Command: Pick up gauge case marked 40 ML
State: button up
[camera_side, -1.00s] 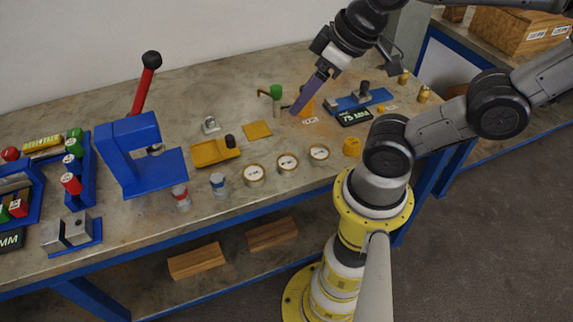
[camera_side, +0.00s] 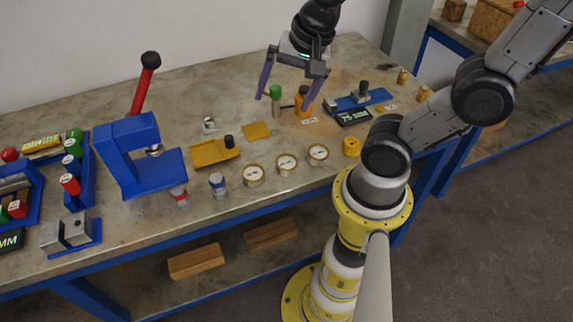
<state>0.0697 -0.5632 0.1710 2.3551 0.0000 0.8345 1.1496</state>
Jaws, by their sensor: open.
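Three round brass gauge cases with white faces stand in a slanting row near the table's front edge: a left one (camera_side: 253,175), a middle one (camera_side: 287,164) and a right one (camera_side: 318,154). Their face markings are too small to read, so I cannot tell which is 40 ML. My gripper (camera_side: 284,107) is open and empty, its two purple fingers pointing down and spread wide. It is behind the row, above the back part of the table, with a green-knobbed fitting (camera_side: 275,93) showing between the fingers.
An orange cylinder (camera_side: 302,98) shows by the right finger. A blue fixture (camera_side: 358,100) with a dark sign is to the right. A yellow tray (camera_side: 210,154) and blue press frame (camera_side: 130,170) are left. A yellow part (camera_side: 352,146) sits right of the gauge cases.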

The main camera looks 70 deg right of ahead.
notch_tip(320, 180, down, 5)
jog(key=w+d+m+g, duration=0.2)
jog(key=m, duration=0.3)
jog(key=m+g, duration=0.1)
jog(key=g, duration=0.1)
send_near(286, 162)
notch_tip(286, 162, down, 9)
jog(key=shift+d+f, duration=0.1)
jog(key=shift+d, duration=0.05)
grip_shut()
